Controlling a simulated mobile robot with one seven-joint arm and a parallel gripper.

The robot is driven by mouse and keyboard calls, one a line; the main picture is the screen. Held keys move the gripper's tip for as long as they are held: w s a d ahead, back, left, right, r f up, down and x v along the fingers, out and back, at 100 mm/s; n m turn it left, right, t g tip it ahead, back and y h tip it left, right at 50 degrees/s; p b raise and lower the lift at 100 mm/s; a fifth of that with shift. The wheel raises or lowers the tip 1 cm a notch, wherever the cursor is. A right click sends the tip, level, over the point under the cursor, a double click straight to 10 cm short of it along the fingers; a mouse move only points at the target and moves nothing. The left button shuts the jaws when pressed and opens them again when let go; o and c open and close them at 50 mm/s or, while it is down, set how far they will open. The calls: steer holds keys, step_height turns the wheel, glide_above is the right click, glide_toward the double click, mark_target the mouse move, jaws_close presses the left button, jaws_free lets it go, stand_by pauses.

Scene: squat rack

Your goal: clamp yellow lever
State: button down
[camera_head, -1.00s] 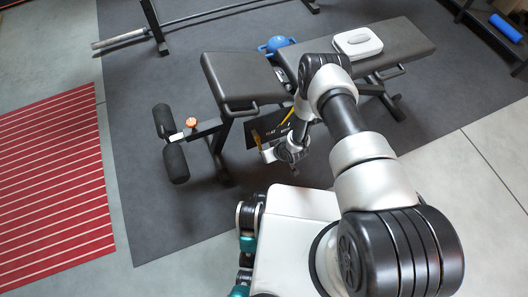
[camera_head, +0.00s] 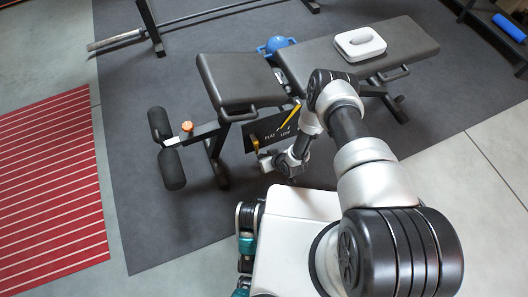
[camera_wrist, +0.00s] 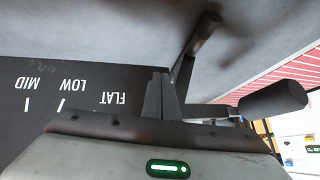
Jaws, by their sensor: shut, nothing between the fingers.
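The yellow lever (camera_head: 289,117) is a thin slanted bar at the black labelled plate (camera_head: 262,131) on the side of the bench. A smaller yellow piece (camera_head: 255,140) shows at the plate's left edge; I cannot tell what it belongs to. My gripper (camera_head: 264,160) is low in front of the plate, below and left of the lever and apart from it. In the wrist view its dark fingers (camera_wrist: 161,96) are together and empty, beside the plate (camera_wrist: 90,85) marked FLAT, LOW and MID, upside down. The lever does not show in the wrist view.
The bench seat (camera_head: 240,78) and long backrest (camera_head: 385,48) stand above the plate. Padded leg rollers (camera_head: 172,168) are at the left. A white case (camera_head: 360,43) lies on the backrest; a blue kettlebell (camera_head: 276,45) is behind. Dark mat (camera_head: 150,225) is clear at the front left.

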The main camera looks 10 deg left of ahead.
steer(key=shift+a+f, duration=0.1)
stand_by(0.7)
steer(key=shift+r+p, duration=0.55)
steer(key=shift+r, duration=0.25)
